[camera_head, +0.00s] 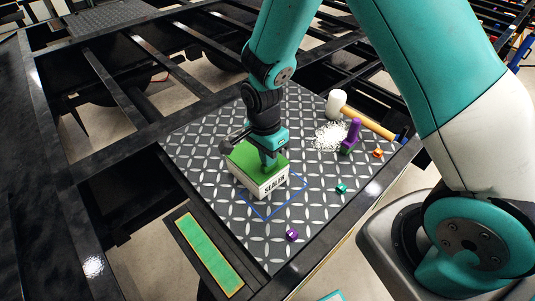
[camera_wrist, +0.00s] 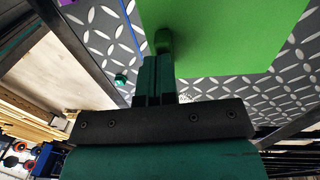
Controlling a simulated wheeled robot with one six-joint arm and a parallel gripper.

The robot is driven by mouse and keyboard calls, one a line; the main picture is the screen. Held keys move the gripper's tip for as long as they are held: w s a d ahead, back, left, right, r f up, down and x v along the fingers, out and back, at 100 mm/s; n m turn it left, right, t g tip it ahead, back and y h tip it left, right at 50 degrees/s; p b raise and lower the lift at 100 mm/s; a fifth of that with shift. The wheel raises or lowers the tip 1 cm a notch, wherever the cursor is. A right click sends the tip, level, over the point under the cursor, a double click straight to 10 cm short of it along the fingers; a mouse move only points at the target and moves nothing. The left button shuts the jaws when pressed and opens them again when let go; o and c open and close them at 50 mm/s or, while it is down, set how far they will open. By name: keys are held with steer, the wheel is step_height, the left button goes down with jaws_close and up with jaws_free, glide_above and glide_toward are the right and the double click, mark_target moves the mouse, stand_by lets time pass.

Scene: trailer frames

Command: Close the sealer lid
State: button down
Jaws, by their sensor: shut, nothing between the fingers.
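The sealer box (camera_head: 272,187) is white with a "SEALER" label and stands on the diamond plate. Its green lid (camera_head: 243,154) lies over the top of the box and looks closed or nearly so; I cannot tell whether it is fully seated. In the wrist view the green lid (camera_wrist: 225,35) fills the upper middle. My gripper (camera_head: 268,165) points down with its fingertips at the lid, touching or just above it. In the wrist view the fingers (camera_wrist: 158,65) are together with nothing between them, their tips over the lid's near edge.
A blue outline (camera_head: 293,201) is marked on the plate (camera_head: 200,150) around the box. A white-headed mallet (camera_head: 337,101), white granules (camera_head: 328,136), a purple tool (camera_head: 351,137) and small teal (camera_head: 341,188), orange (camera_head: 378,153) and purple (camera_head: 292,235) pieces lie nearby. Black trailer beams (camera_head: 105,78) border the plate.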

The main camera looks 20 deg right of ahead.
steer(key=shift+s+d+f, duration=0.15)
steer(key=shift+f, duration=0.15)
steer(key=shift+r+p, duration=0.5)
step_height(320, 180, up, 13)
steer(key=s+a+r+n+y+b, duration=0.2)
steer(key=s+r+n, duration=0.1)
steer(key=s+n, duration=0.6)
steer(key=s+a+r+n+t+y+b, duration=0.1)
steer(key=s+a+r+n+y+b, duration=0.1)
steer(key=s+n, duration=0.7)
step_height(320, 180, up, 2)
steer(key=a+n+b, duration=0.1)
steer(key=n, duration=0.2)
steer(key=shift+n+y, duration=0.3)
steer(key=shift+r, duration=0.1)
stand_by(0.4)
